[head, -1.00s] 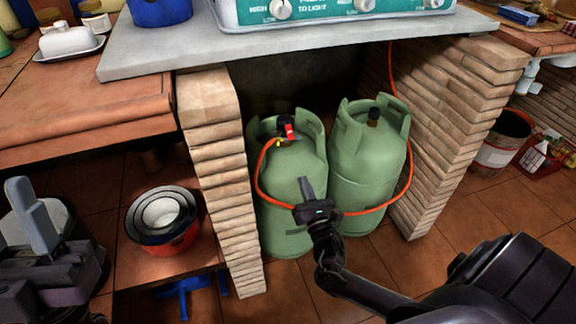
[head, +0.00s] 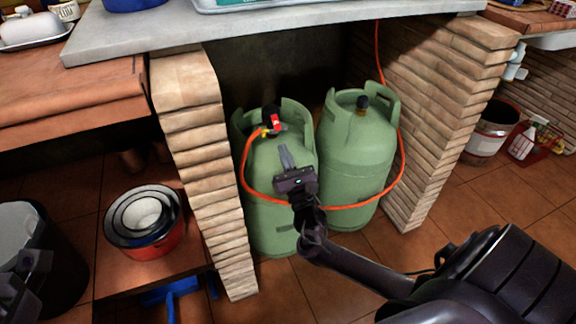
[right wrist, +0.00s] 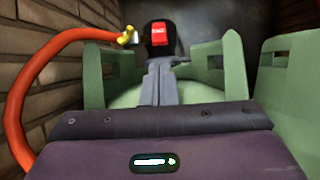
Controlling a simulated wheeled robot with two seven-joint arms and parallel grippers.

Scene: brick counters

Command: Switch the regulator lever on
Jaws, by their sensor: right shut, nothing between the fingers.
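The regulator, black with a red lever (head: 275,122), sits on top of the left green gas cylinder (head: 265,222). An orange hose (head: 249,172) runs from its yellow fitting. In the right wrist view the red lever (right wrist: 159,38) is straight ahead, just beyond the fingertips. My right gripper (head: 284,152) is shut and empty, in front of the left cylinder and a little below the regulator; its fingers also show in the right wrist view (right wrist: 157,75). I cannot tell whether the fingertips touch the regulator. My left gripper (head: 30,265) is partly visible at the lower left, blurred against a dark bin.
A second green cylinder (head: 352,165) stands to the right. Brick pillars (head: 200,150) flank the alcove on both sides, and a grey counter slab (head: 270,30) overhangs it. Nested pots (head: 145,222) sit on the low left shelf. The tiled floor in front is open.

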